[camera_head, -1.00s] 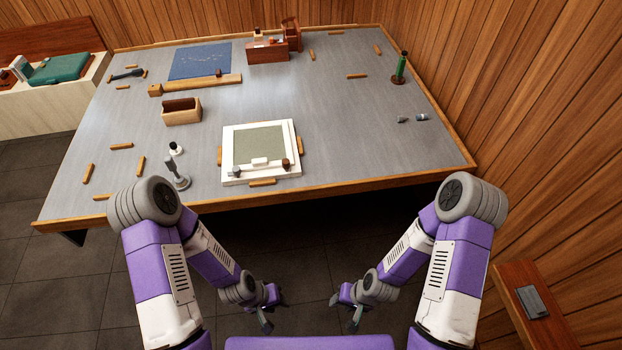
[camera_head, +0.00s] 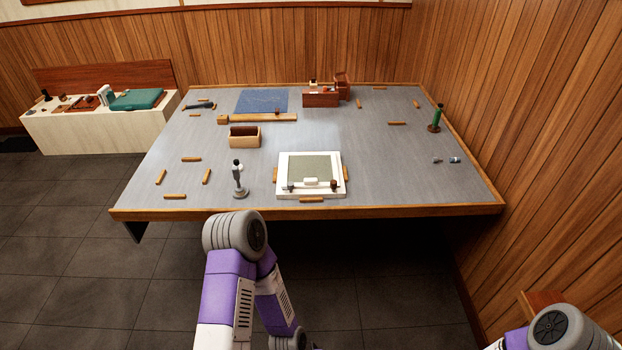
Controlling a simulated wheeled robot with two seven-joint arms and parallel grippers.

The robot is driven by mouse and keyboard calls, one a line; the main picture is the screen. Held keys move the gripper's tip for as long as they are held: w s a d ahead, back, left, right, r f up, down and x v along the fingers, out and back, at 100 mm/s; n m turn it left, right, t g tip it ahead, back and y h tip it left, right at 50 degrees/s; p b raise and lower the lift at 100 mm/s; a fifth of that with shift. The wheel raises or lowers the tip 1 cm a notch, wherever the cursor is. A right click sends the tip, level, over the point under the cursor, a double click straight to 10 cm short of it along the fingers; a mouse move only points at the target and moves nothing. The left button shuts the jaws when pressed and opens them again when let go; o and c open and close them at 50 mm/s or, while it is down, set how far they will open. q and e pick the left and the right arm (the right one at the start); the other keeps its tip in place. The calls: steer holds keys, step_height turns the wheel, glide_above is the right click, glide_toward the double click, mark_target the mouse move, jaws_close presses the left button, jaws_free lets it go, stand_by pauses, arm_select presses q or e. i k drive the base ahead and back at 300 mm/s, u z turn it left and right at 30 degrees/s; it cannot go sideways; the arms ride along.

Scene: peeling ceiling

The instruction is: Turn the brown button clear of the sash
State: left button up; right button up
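A white frame (camera_head: 340,190) lies at the near edge of the table. It holds the sash, with a grey-green panel (camera_head: 312,167) and a small white block (camera_head: 311,181) near its front edge. The brown button (camera_head: 333,184) is a small dark knob at the front right of the frame. A grey knob (camera_head: 290,186) is at the front left. Whether the brown button overlaps the sash is too small to tell. My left arm hangs in front of the table, and its gripper is out of view below. My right arm shows only at the bottom right corner; its gripper is out of view.
The table (camera_head: 380,160) has wooden strips scattered on it. A grey stand (camera_head: 239,182) is left of the frame, with an open wooden box (camera_head: 245,138) behind. A green bottle-like item (camera_head: 437,117) stands at right. Wood-panelled wall (camera_head: 530,140) closes the right side.

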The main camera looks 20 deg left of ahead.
mark_target(333, 185)
steer(key=u, duration=0.75)
steer(key=i, duration=0.65)
steer(key=u, duration=0.5)
